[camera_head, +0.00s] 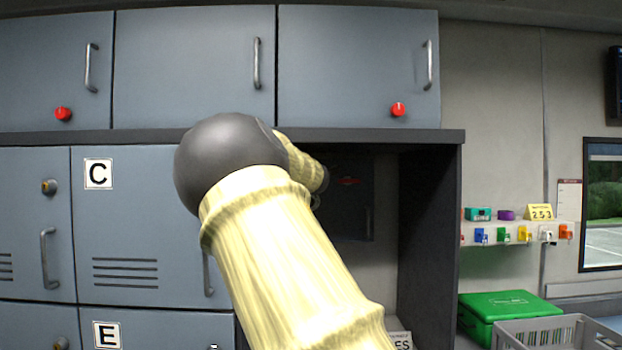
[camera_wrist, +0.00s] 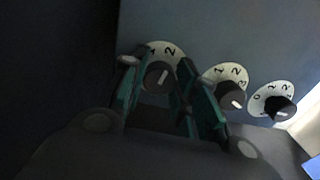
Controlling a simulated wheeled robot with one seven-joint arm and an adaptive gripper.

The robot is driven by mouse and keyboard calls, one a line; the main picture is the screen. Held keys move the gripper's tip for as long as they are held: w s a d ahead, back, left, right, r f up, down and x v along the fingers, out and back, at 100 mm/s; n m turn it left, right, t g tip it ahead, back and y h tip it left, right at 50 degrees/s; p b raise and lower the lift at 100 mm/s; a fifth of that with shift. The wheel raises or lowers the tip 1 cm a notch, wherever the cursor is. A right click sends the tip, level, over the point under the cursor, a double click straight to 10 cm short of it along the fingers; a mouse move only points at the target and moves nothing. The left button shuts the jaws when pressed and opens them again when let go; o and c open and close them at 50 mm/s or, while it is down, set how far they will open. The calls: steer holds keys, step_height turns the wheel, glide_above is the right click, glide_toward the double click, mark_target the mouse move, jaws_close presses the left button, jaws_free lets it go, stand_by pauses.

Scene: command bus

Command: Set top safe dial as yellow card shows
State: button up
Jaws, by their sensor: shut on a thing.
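The dark safe (camera_head: 350,200) stands in the shadowed niche below the upper cabinets, partly behind my arm. Its dials cannot be made out in the head view. The wrist view shows three dials in a slanting row, with black knobs on white numbered discs. My gripper (camera_wrist: 158,82) is shut on the knob of the leftmost dial (camera_wrist: 163,48), one green finger on each side. A 2 shows on that disc; the rest is partly hidden. The middle dial (camera_wrist: 238,74) and right dial (camera_wrist: 257,101) are free. The yellow card (camera_head: 540,212) seems to read 2 5 3.
A wall shelf (camera_head: 510,232) with several coloured items is at the right. A green case (camera_head: 508,303) and a grey crate (camera_head: 535,328) are below it. The niche's dark side wall (camera_head: 430,240) is right of the safe. Cabinet doors fill the left.

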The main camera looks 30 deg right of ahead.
steer(key=shift+f, duration=0.25)
steer(key=o, duration=0.9)
steer(key=shift+a, duration=0.1)
steer(key=shift+o, duration=0.5)
steer(key=shift+a+r, duration=0.1)
steer(key=shift+r, duration=0.1)
